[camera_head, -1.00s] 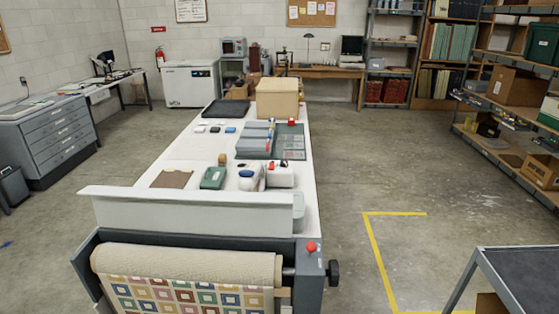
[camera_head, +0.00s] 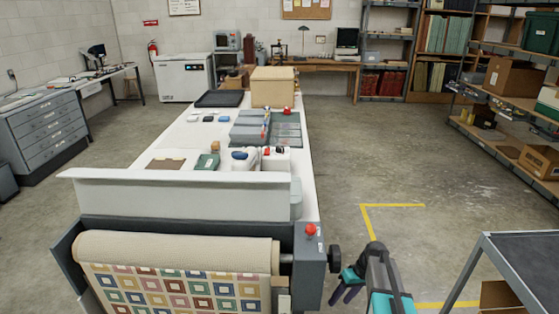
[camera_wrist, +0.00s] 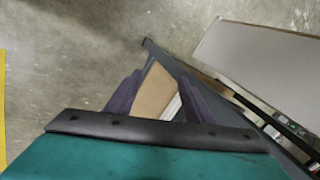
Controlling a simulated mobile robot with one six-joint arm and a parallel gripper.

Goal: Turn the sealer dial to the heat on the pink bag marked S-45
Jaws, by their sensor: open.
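My gripper (camera_head: 347,287) is low at the right of the roller stand in the head view, with its dark fingers beside the teal wrist. In the wrist view, my gripper (camera_wrist: 160,80) has its two dark purple fingers apart with nothing held between them. Behind the fingers lie a brown surface and a dark frame edge. I cannot make out a sealer with a heat dial, or a pink bag marked S-45, in either view.
A grey-topped cart (camera_head: 525,262) is at the right. Open floor (camera_head: 385,165) lies between table and shelves.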

